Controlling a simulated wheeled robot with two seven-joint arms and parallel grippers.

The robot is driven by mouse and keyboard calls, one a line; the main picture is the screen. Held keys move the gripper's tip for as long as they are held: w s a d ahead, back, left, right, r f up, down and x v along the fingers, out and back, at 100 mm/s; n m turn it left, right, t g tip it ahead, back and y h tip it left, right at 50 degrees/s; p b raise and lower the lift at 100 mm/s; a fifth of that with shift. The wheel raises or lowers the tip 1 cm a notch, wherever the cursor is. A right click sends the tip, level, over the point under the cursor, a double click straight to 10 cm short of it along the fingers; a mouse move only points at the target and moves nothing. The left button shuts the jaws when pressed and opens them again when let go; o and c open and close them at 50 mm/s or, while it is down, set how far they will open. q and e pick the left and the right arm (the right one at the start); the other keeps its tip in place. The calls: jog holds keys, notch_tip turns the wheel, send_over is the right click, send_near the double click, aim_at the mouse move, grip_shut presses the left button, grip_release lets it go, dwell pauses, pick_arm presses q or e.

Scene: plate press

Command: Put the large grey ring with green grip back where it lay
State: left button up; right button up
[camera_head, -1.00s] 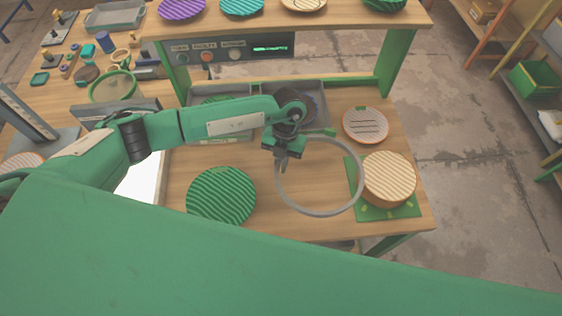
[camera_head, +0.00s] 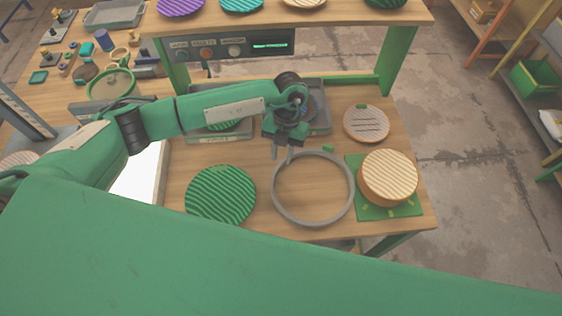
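The large grey ring (camera_head: 312,223) lies flat on the wooden table, between the dark green ribbed plate and the green mat. Its small green grip (camera_head: 328,148) is at its far side. My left gripper (camera_head: 282,156) is open and empty, with its two fingers apart and pointing down, just beyond the ring's far left rim. The fingers look clear of the ring. My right gripper is not in view.
A dark green ribbed plate (camera_head: 221,196) lies left of the ring. A tan ribbed round stack (camera_head: 388,176) stands on a green mat (camera_head: 402,210) to the right. A slotted disc (camera_head: 366,123) lies beyond it. Grey bins (camera_head: 319,121) stand behind my gripper, below a raised shelf.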

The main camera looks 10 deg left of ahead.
pick_arm(q)
jog(key=b+v, duration=0.2)
jog(key=v, duration=0.6)
jog(key=shift+r, duration=0.3)
jog(key=shift+w, duration=0.1)
